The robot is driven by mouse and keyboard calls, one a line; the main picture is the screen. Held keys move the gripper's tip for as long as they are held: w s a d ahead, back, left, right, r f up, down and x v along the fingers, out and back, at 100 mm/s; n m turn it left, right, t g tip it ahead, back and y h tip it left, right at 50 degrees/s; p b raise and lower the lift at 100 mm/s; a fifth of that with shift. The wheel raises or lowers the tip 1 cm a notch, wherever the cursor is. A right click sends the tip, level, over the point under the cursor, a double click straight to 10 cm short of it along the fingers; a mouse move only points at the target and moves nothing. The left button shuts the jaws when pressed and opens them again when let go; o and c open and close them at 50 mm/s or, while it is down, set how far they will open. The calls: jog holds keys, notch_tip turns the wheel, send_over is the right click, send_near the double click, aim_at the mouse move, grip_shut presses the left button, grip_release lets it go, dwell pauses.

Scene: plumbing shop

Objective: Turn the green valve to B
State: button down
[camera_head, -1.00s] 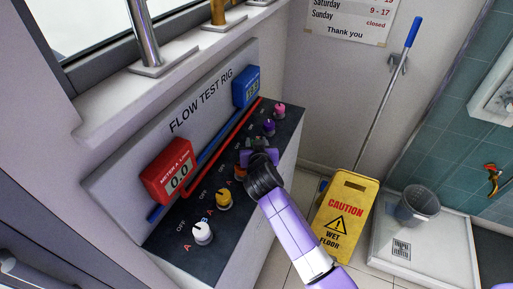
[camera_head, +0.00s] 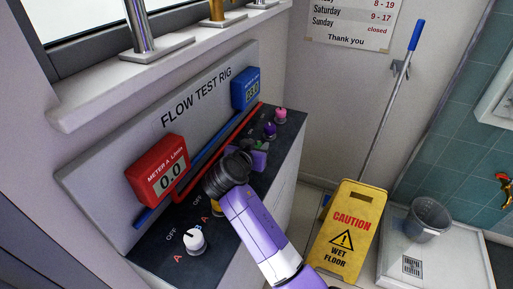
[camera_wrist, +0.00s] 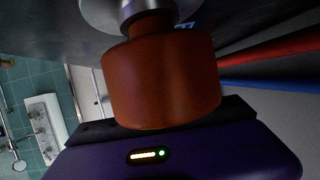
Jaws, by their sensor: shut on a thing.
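The green valve knob (camera_head: 263,145) shows only in part in the head view, on the dark panel between the purple knob and the arm. My gripper (camera_head: 259,158), purple with a dark wrist, is at this knob and shut on it; its jaws hide most of the grip and the green knob's pointer. In the wrist view an orange-brown knob (camera_wrist: 160,80) fills the middle, close in front of my purple gripper body (camera_wrist: 170,155). The green knob is not visible there. A blue letter shows partly beside the orange knob.
Red meter A (camera_head: 160,172) reads 0.0; blue meter B (camera_head: 246,91) is hard to read. A wet-floor sign (camera_head: 347,235) stands right of the rig.

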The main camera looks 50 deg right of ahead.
aim_at(257, 145)
jog(key=c, duration=0.9)
grip_release()
jog(key=shift+f, duration=0.1)
notch_tip(257, 145, up, 20)
jog(key=shift+b, duration=0.35)
